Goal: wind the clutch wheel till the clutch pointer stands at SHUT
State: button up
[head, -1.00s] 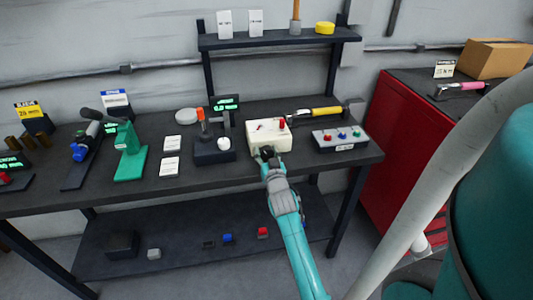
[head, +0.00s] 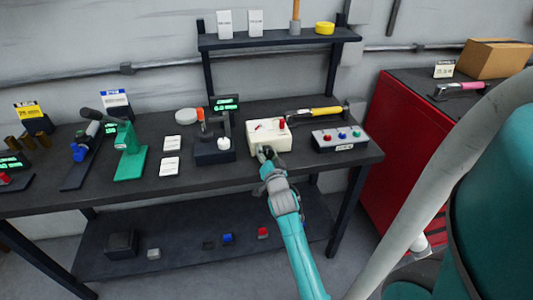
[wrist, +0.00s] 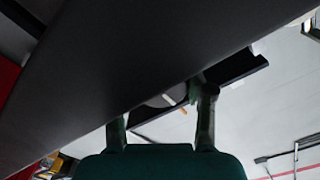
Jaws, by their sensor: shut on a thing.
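A cream box (head: 268,134) with a red knob or lever on its top right stands near the front edge of the dark bench. My gripper (head: 265,151) is at the front face of this box, shut on what appears to be the clutch wheel there. The fingers hide the wheel in the head view. In the wrist view my gripper (wrist: 162,108) has its two fingers apart, their tips partly against a dark slab, and what they hold is unclear. The clutch pointer and its SHUT mark are too small to read.
A grey box with coloured knobs (head: 340,140) stands right of the cream box, and a yellow-handled tool (head: 315,114) lies behind. A dark block with a white knob (head: 214,152) is to the left. A red cabinet (head: 405,145) stands at the right.

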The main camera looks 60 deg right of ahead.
dwell(0.3)
jog(key=o, duration=0.9)
jog(key=shift+a, duration=0.1)
jog(key=v, duration=1.2)
jog(key=s+a+f+n+t+y, duration=0.1)
jog(key=s+a+f+n+y, duration=0.15)
jog(key=a, duration=0.55)
jog(key=s+a+f+n+t+y, duration=0.1)
jog(key=s+a+f+n+y, duration=0.15)
jog(key=a, duration=0.45)
jog(key=s+a+f+n+t+y, duration=0.1)
jog(key=a+f+n+y, duration=0.15)
jog(key=a, duration=0.55)
jog(key=s+a+r+n+y, duration=0.1)
jog(key=s+a+n+y, duration=0.1)
jog(key=s+a+n, duration=0.1)
jog(key=s+a+r+n+y, duration=0.2)
jog(key=s+a, duration=0.3)
jog(key=s, duration=0.3)
jog(key=s+a+r+n+y, duration=0.1)
jog(key=s+a+n+y, duration=0.1)
jog(key=s+a+n, duration=0.2)
jog(key=shift+s+a+r+n, duration=0.15)
jog(key=shift+s+a, duration=0.05)
jog(key=shift+s, duration=0.3)
jog(key=shift+s+a+r+n, duration=0.1)
jog(key=shift+s+a+r, duration=0.05)
jog(key=shift+s, duration=0.35)
